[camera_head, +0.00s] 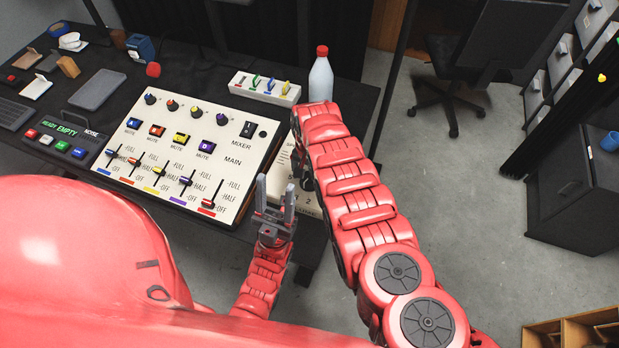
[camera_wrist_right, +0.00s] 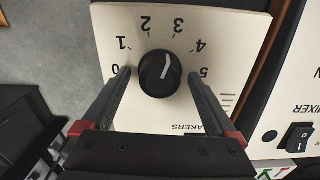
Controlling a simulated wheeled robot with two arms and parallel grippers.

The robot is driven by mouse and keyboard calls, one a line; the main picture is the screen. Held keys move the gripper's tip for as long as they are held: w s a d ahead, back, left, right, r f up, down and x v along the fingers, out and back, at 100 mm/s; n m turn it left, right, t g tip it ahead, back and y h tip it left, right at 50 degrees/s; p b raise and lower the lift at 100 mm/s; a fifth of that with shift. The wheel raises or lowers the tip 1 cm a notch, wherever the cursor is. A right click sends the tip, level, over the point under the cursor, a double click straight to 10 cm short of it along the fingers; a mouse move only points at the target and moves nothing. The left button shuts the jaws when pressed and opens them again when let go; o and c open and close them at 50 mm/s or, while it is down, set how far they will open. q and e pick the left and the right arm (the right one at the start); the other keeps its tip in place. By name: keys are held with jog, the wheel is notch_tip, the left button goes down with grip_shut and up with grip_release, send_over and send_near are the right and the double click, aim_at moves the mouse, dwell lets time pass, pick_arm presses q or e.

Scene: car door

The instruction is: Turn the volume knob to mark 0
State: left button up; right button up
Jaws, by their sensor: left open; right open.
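The volume knob (camera_wrist_right: 160,74) is round and black, on a cream speaker panel (camera_wrist_right: 222,55) numbered 0 to 5. In the right wrist view its white line points up and slightly right, nearest mark 3. My right gripper (camera_wrist_right: 160,78) is open, with one finger on each side of the knob; contact cannot be told. In the head view the speaker panel (camera_head: 308,209) is mostly hidden by my right arm, and the knob is not visible. My left gripper (camera_head: 275,203) is open and empty, fingers upward, in front of the mixer's right corner.
The mixer panel (camera_head: 219,134) with sliders and knobs lies left of the speaker panel. A white bottle (camera_head: 320,80) with a red cap and a switch box (camera_head: 264,87) stand behind. A keypad (camera_head: 62,137) and grey tray (camera_head: 97,90) lie further left on the dark table.

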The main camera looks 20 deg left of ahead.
jog(key=c, duration=1.4)
jog(key=shift+o, duration=0.2)
